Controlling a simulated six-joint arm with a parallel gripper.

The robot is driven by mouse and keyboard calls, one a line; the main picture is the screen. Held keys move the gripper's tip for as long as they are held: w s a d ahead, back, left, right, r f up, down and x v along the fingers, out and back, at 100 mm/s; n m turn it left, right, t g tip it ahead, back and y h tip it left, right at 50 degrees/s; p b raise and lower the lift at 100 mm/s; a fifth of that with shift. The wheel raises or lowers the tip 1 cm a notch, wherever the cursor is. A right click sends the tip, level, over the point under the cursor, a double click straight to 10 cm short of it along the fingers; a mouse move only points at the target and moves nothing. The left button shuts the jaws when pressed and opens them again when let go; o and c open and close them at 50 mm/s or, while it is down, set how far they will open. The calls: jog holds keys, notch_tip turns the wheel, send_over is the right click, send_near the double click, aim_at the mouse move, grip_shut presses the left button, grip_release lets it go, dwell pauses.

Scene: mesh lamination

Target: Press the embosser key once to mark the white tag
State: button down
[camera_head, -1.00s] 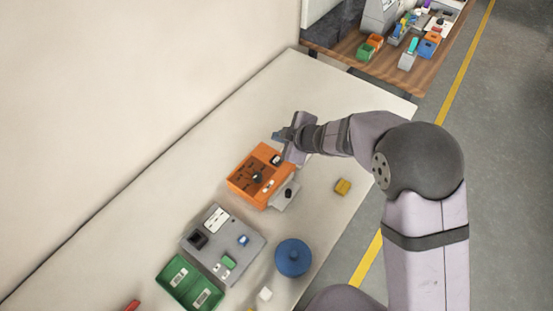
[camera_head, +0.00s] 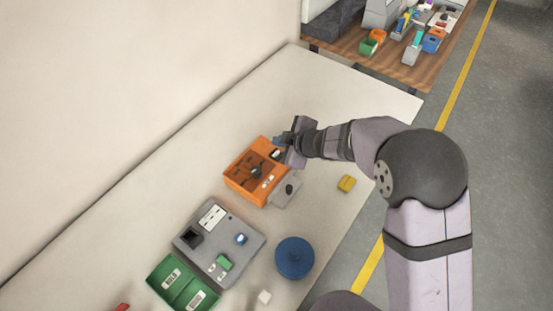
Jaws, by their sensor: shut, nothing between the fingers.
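My gripper (camera_head: 279,139) is at the far right corner of the orange unit (camera_head: 240,186), seen small and partly edge-on. Its fingers look shut and empty. Whether it touches the unit, I cannot tell. The orange unit has dark parts and small white pieces on top, with a grey plate (camera_head: 284,201) bearing a dark knob (camera_head: 289,189) at its right side. A grey station (camera_head: 208,258) to the lower left carries a white card (camera_head: 212,217), a black block, a blue piece (camera_head: 241,239) and a green piece. Which part is the embosser key or the white tag is too small to tell.
A green two-part bin (camera_head: 184,286) with labels is at the lower left. The table's upper left is clear. A wooden bench (camera_head: 390,70) stands beyond.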

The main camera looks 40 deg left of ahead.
aim_at(279, 157)
jog(key=shift+f+b, duration=0.75)
jog(key=shift+f, duration=0.65)
jog(key=shift+f, duration=0.15)
dwell(1.0)
jog(key=shift+f, duration=0.3)
jog(key=shift+d+f+b, duration=0.1)
jog(key=shift+f+b, duration=0.65)
jog(key=shift+f, duration=0.05)
dwell(1.1)
jog(key=shift+r, duration=0.1)
jog(key=shift+r+p, duration=1.05)
jog(key=shift+p, duration=0.15)
jog(key=shift+r, duration=0.1)
notch_tip(279, 157, up, 5)
jog(key=p, duration=0.5)
dwell(0.4)
